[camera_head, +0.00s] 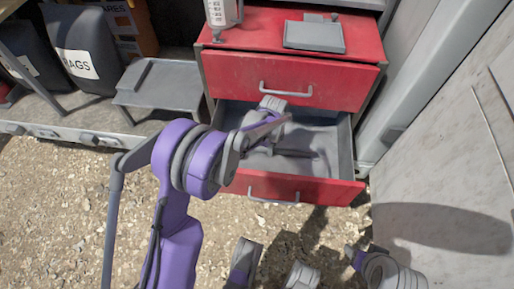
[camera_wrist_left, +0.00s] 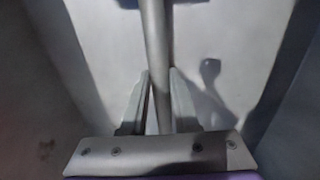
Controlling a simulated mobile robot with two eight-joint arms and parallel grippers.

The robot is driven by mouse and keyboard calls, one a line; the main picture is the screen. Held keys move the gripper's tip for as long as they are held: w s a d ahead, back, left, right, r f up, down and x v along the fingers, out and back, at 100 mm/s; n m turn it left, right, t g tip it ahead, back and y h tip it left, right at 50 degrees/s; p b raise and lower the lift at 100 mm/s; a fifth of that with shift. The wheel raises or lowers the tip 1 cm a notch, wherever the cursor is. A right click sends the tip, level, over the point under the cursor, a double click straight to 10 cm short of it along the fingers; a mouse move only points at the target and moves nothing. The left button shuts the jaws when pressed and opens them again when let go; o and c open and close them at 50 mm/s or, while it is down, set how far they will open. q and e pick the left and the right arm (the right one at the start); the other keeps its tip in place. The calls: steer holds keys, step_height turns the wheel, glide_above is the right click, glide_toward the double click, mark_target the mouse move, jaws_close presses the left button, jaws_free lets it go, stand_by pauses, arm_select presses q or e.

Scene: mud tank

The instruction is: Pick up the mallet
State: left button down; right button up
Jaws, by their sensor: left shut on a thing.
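The mallet's grey handle (camera_wrist_left: 155,45) runs upright between the two fingers of my left gripper (camera_wrist_left: 160,80) in the left wrist view. My left gripper is shut on this handle. A wider dark part at the top edge of that view looks like the mallet's head, mostly cut off. In the head view my left gripper (camera_head: 268,128) is over the open drawer (camera_head: 318,192) of the red cabinet. The mallet is hard to tell apart from the gripper there.
The cabinet has a closed upper drawer (camera_head: 290,75) and a grey box (camera_head: 314,36) on top. A grey tray-like shelf (camera_head: 165,95) and a dark container marked RAGS (camera_head: 80,62) stand left. A pale panel (camera_head: 450,150) closes off the right. Gravelly ground lies in front.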

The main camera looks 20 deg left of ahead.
arm_select(q)
steer(key=shift+r, duration=0.15)
stand_by(0.3)
step_height(320, 180, up, 18)
steer(key=p, duration=0.4)
stand_by(1.0)
